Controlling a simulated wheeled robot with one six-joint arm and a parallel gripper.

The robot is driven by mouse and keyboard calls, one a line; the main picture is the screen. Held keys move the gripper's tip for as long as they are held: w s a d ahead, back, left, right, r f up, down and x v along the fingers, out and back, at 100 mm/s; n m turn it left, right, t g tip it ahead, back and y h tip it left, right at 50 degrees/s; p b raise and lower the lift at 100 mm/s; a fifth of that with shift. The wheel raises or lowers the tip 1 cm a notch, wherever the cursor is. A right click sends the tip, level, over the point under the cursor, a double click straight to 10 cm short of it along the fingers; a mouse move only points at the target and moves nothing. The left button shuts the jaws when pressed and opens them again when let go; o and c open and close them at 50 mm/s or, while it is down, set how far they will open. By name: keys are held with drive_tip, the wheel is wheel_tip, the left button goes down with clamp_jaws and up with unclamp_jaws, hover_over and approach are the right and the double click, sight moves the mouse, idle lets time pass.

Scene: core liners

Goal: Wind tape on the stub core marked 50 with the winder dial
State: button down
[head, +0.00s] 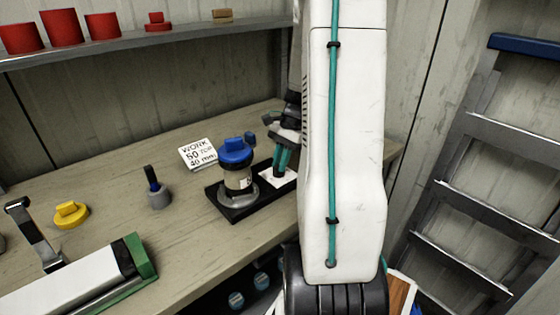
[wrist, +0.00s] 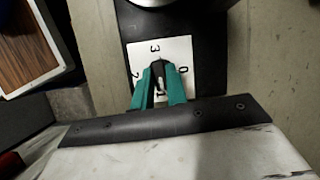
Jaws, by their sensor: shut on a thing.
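The winder is a long black base (head: 233,214) on the bench, with a white dial plate (wrist: 180,48) at its right end.
A card (head: 197,154) reading "WONK 50 TOP 40 mm" stands behind the winder. A grey pot with a dark handle (head: 157,190), a yellow knobbed piece (head: 70,214) and a white-green trough (head: 85,281) are to the left. Red cups (head: 62,27) line the shelf.

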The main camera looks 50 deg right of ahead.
drive_tip(key=m, duration=0.2)
drive_tip(key=m+t, duration=0.1)
drive_tip(key=m, duration=0.1)
drive_tip(key=shift+s+m+t+h, duration=0.1)
drive_tip(key=shift+m+t+h, duration=0.2)
drive_tip(key=shift+h, duration=0.1)
drive_tip(key=m, duration=0.2)
drive_tip(key=m+t+h, duration=0.1)
drive_tip(key=m, duration=0.1)
drive_tip(key=shift+s+a+m, duration=0.1)
drive_tip(key=shift+a+m, duration=0.05)
drive_tip(key=shift+m, duration=0.15)
drive_tip(key=m+h, duration=0.1)
drive_tip(key=m, duration=0.1)
drive_tip(key=m+t, duration=0.1)
drive_tip(key=m, duration=0.1)
drive_tip(key=shift+a+m+h, duration=0.1)
drive_tip(key=shift+m+h, duration=0.2)
drive_tip(key=shift+h, duration=0.1)
drive_tip(key=m+h, duration=0.2)
drive_tip(key=m, duration=0.2)
drive_tip(key=shift+a+m, duration=0.1)
drive_tip(key=shift+m, duration=0.5)
drive_tip(key=c, duration=1.4)
unclamp_jaws()
drive_tip(key=shift+r, duration=0.1)
